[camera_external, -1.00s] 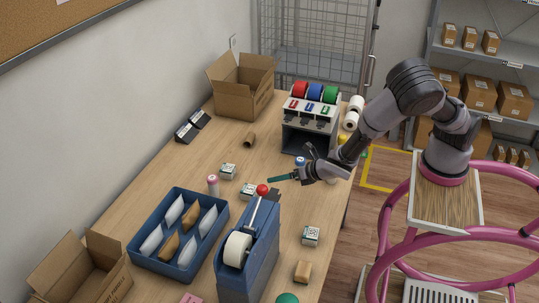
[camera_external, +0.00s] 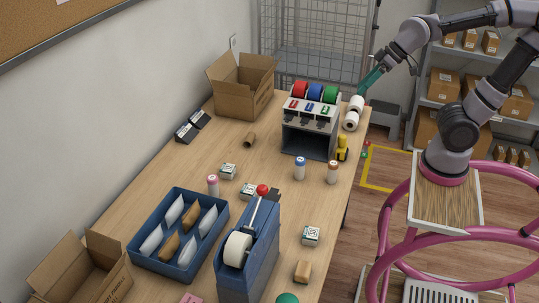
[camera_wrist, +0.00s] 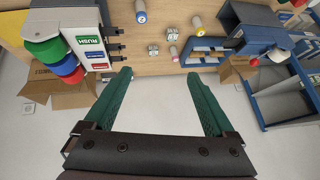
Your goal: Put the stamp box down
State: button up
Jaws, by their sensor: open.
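Three small pale boxes with dark printed tops stand on the table in the external view: one left of the middle (camera_external: 228,171), one behind the blue dispenser (camera_external: 247,191), and one at the front right (camera_external: 311,235). I cannot tell which is the stamp box. Two such boxes (camera_wrist: 153,49) (camera_wrist: 173,35) show small in the wrist view. My gripper (camera_external: 369,80) is raised at the upper right, near the table's far right corner and well away from the boxes. In the wrist view its green fingers (camera_wrist: 160,73) are wide apart with nothing between them.
A blue tray with packets (camera_external: 163,267) and a blue tape dispenser (camera_external: 262,250) fill the near table. A rack with coloured rolls (camera_external: 312,110) stands at the back right, beside white rolls (camera_external: 352,115). Bottles (camera_external: 300,168) stand in front. Bare wood lies around the cardboard tube (camera_external: 249,140).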

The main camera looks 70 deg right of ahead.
jog(key=s+d+r+m, duration=0.1)
jog(key=s+r+m, duration=0.1)
jog(key=s+m, duration=0.2)
jog(key=s, duration=0.3)
jog(key=shift+s+d+r+h, duration=0.15)
jog(key=shift+s+d+h, duration=0.15)
jog(key=shift+d+h, duration=0.1)
dwell(1.1)
jog(key=shift+o, duration=0.5)
jog(key=shift+w, duration=0.1)
